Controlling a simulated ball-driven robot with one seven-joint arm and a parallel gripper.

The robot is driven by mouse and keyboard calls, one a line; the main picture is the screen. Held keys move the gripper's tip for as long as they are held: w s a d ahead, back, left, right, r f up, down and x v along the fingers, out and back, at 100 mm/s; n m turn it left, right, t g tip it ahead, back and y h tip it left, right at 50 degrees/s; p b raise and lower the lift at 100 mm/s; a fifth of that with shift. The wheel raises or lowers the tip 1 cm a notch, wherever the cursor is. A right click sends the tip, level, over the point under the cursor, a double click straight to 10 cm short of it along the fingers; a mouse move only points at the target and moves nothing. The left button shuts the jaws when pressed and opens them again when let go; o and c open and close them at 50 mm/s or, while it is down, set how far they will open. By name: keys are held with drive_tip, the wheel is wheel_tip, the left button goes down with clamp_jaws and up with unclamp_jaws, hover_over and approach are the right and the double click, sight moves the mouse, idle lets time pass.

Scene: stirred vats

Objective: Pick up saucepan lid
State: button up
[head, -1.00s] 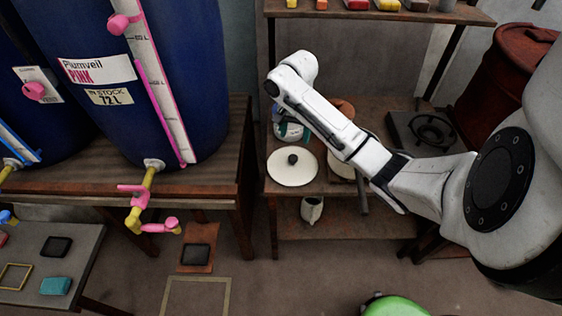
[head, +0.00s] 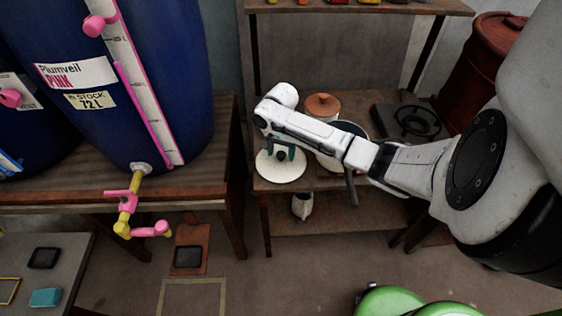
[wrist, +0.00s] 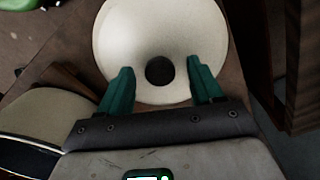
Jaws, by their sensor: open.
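The saucepan lid is a cream disc (head: 272,172) with a dark round knob, lying on the shelf table at its front left. In the wrist view the lid (wrist: 130,28) fills the upper middle, with its knob (wrist: 159,71) between and slightly ahead of my fingertips. My gripper (head: 281,153) is above the lid, close to the knob. In the wrist view my gripper (wrist: 160,80) has its two green fingers apart, one on either side of the knob, with nothing held. The exact height above the lid is hard to tell.
A saucepan (head: 326,160) stands right of the lid, its handle pointing forward, partly behind my arm. A lidded brown-topped pot (head: 323,104) and a black burner (head: 411,121) are behind. A white jug (head: 302,206) is on the lower shelf. A dark wooden upright (wrist: 300,60) is near my gripper's right.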

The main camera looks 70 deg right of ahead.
clamp_jaws()
idle(0.6)
